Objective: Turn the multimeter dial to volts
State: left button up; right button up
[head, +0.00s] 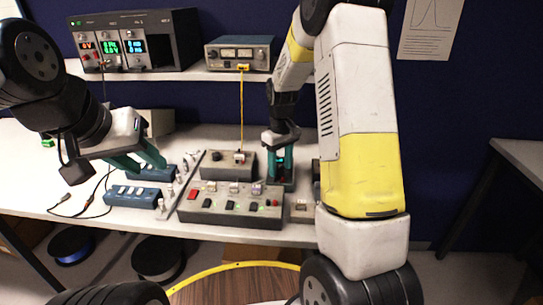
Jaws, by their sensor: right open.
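A small dark device with a cyan-green lit display (281,162), which looks like the multimeter, stands on the bench right of centre. My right gripper (281,175) points down at it, its teal fingers open around or just in front of it; I cannot tell whether they touch it. The dial is too small and covered to make out, so its setting is not visible. My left gripper (153,168) is over the left part of the bench, its teal fingers apart and empty, close to the blue power strips.
A grey switch box (230,213) lies at the bench front, with another grey box (229,172) behind it. Blue power strips (133,197) and loose black leads lie to the left. Lit power supplies (134,42) and a metered unit (239,54) with a yellow cable stand on the shelf.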

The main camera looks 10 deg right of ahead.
aim_at(280, 168)
notch_tip(280, 168, up, 8)
jog(key=shift+f, duration=0.15)
dwell(0.4)
jog(key=s+r+m+t+y, duration=0.1)
jog(key=s+r+m+t, duration=0.2)
jog(key=s+r, duration=0.9)
jog(key=s+a+r+m+t+y, duration=0.1)
jog(key=s+a+r+m+t, duration=0.1)
jog(key=s, duration=1)
jog(key=shift+s+r+t, duration=0.15)
jog(key=shift+s+t, duration=0.1)
jog(key=shift+t, duration=0.35)
